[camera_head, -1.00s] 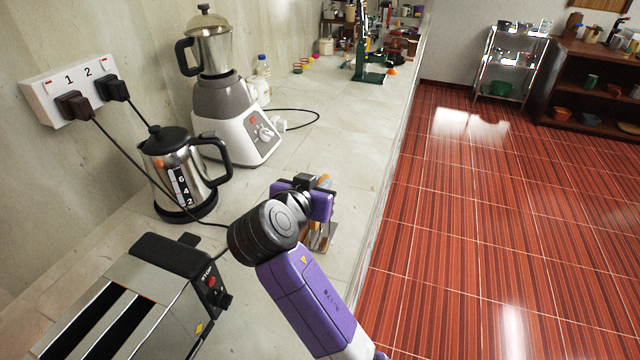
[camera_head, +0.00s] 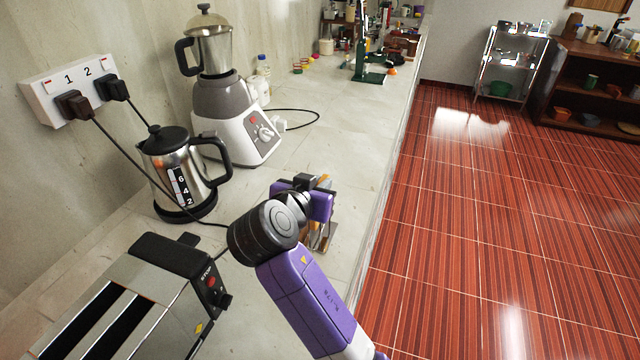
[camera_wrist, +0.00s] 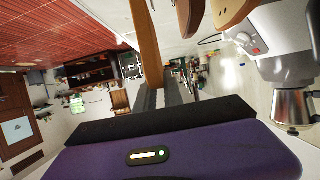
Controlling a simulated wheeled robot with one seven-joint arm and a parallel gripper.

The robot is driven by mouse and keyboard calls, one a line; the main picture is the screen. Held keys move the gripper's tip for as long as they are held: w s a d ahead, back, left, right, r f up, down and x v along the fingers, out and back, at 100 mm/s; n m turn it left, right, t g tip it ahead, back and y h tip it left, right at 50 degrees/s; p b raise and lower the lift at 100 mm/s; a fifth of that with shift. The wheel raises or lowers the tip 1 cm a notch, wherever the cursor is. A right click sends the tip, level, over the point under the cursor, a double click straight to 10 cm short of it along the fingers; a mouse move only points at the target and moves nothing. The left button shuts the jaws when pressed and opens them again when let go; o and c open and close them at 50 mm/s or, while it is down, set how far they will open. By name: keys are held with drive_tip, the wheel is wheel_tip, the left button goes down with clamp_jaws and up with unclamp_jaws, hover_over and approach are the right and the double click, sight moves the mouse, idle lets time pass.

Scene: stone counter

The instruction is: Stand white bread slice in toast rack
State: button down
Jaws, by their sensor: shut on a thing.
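My gripper (camera_wrist: 168,95) is shut on a bread slice (camera_wrist: 146,45), seen edge-on with its brown crust toward the wrist camera. In the head view my purple gripper body (camera_head: 318,206) is above the counter near its right edge and hides most of the slice. The metal toast rack (camera_head: 328,238) shows only partly, below and behind the gripper. Two more bread slices (camera_wrist: 189,16) stand beside the held one at the top of the wrist view. Whether the held slice touches the rack is hidden.
A toaster (camera_head: 160,285) stands at the front left of the counter. A kettle (camera_head: 180,175) and a blender (camera_head: 235,120) stand behind it, along the wall. A black cord (camera_head: 300,112) lies by the blender.

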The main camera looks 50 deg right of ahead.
drive_tip(key=shift+f+b, duration=2.35)
drive_tip(key=shift+f, duration=0.7)
drive_tip(key=c, duration=1.4)
unclamp_jaws()
drive_tip(key=shift+r, duration=0.1)
drive_tip(key=shift+v, duration=3.9)
